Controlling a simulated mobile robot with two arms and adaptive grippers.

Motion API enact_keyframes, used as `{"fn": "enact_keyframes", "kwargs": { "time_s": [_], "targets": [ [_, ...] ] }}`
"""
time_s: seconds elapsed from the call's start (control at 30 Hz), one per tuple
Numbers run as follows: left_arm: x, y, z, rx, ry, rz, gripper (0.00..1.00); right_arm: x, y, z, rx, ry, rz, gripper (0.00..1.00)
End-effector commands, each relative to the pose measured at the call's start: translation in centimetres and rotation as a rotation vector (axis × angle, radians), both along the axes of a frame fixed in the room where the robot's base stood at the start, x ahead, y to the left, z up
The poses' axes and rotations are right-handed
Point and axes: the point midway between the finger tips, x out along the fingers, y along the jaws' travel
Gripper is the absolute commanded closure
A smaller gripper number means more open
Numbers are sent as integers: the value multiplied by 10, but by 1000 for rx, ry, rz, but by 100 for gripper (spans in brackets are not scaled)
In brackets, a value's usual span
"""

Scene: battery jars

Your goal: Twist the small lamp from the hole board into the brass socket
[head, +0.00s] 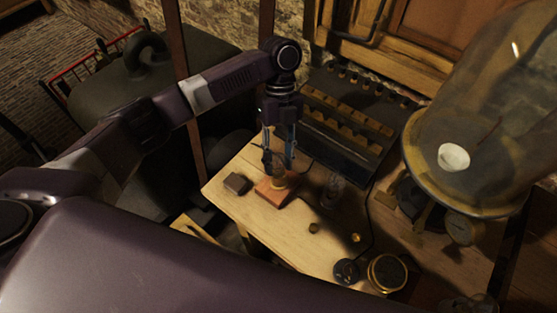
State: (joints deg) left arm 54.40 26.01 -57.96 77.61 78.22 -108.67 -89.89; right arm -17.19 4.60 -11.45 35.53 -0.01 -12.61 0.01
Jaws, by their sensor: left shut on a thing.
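My left gripper (278,164) points straight down over a reddish wooden block (268,194) near the table's left end. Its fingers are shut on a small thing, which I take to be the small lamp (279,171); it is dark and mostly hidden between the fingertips. Just under it is a brassy round part on the block, probably the brass socket (278,183). I cannot tell whether lamp and socket touch. A small dark block (237,184) lies left of the wooden block; it may be the hole board, but no holes show. My right gripper is not in view.
The pale wooden table (285,237) has bare room in front of the block. A clear glass piece (333,190) stands to the right. Small brass pieces (314,228) and a round brass instrument (387,272) lie nearer. A large glass bell (480,110) and a dark rack (345,125) stand behind.

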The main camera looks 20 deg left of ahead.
Motion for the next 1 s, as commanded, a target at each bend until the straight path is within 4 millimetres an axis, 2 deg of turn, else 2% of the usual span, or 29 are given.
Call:
{"fn": "enact_keyframes", "kwargs": {
  "time_s": [0.03,0.07,0.23,0.5,0.63,1.0],
  "targets": [
    [-1,1,-1,3,2,2,90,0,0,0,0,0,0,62],
    [-1,1,-2,3,2,2,66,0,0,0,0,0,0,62],
    [-1,1,-1,2,1,3,49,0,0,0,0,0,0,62],
    [0,0,0,2,0,4,49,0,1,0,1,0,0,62],
    [5,1,9,0,-1,4,49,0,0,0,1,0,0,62],
    [36,11,77,4,-3,4,49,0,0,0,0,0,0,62]
  ]
}}
